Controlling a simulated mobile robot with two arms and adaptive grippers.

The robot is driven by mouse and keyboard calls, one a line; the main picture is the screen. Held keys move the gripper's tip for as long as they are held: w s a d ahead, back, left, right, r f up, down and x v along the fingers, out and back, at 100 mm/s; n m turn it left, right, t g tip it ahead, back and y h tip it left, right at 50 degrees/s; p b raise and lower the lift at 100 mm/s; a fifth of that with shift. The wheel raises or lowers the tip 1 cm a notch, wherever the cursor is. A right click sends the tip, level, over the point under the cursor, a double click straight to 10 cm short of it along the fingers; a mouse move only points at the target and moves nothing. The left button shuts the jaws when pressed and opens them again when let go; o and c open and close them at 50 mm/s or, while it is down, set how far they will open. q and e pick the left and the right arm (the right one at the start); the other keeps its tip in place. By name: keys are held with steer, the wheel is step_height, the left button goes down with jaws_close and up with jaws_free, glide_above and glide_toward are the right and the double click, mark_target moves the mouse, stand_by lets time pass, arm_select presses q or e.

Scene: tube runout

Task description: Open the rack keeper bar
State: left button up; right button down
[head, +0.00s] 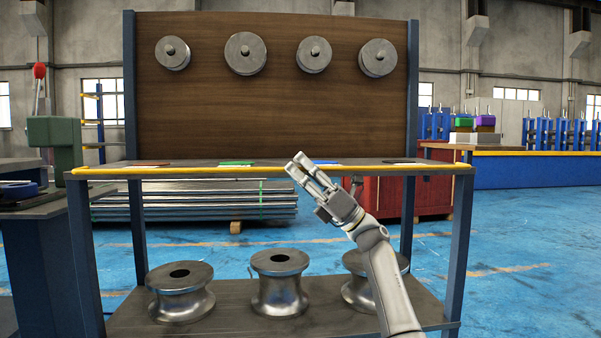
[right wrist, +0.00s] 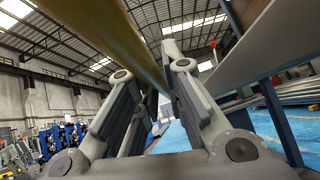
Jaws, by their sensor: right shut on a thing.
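The keeper bar (head: 180,170) is a long yellow bar along the front edge of the rack's upper shelf. It spans nearly the full width between the blue posts. My right gripper (head: 298,166) is at the bar, a little right of its middle, reaching up from the lower right. In the right wrist view the yellow bar (right wrist: 120,35) runs between the fingers of my right gripper (right wrist: 152,80), which is shut on it. The fingers hide a short part of the bar in the head view. My left gripper is in neither view.
Several metal rollers (head: 245,54) hang on the brown back board (head: 270,110). Large spools (head: 280,284) stand on the lower shelf (head: 232,300). A green machine (head: 55,140) stands at the left. The blue floor right of the rack is clear.

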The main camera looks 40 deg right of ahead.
steer(key=shift+f+n+g+y, duration=0.1)
steer(key=shift+n+g+y, duration=0.4)
steer(key=shift+n, duration=0.3)
steer(key=c, duration=1.5)
jaws_free()
steer(key=shift+s+d+f, duration=0.2)
steer(key=shift+d+f, duration=0.05)
steer(key=shift+f, duration=0.15)
steer(key=v, duration=1.1)
steer(key=shift+d, duration=0.1)
